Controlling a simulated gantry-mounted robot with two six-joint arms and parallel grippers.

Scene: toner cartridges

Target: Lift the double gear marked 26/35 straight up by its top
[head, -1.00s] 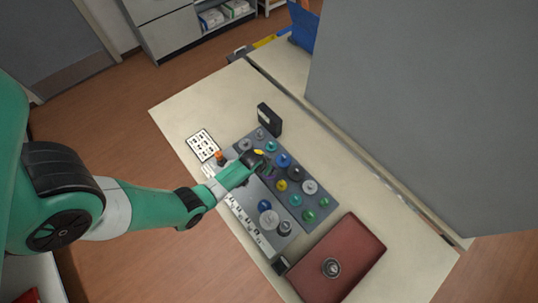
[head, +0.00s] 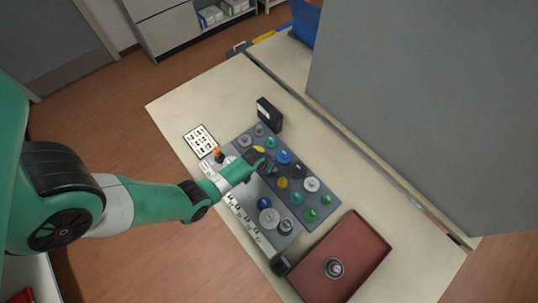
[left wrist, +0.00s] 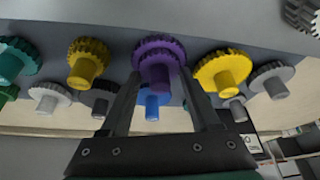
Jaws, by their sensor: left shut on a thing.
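My left gripper (head: 264,166) reaches over the gear board from the left, pointing down among the gears. In the left wrist view my left gripper (left wrist: 160,78) has its two dark fingers on either side of a purple gear's hub, shut on it. The purple gear (left wrist: 158,48) has a wide toothed rim and a narrower hub. I cannot tell whether it still touches the board. The marking 26/35 is not legible on any gear. In the head view the purple gear is hidden by my gripper. My right gripper is not in view.
Yellow gears (left wrist: 222,70), a blue gear (left wrist: 152,102) and several others stand close around the gripper. The dark gear board (head: 328,196) lies beside a lighter grey plate (head: 242,190). A black box (head: 268,112) stands behind; a red case (head: 345,250) lies at front right.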

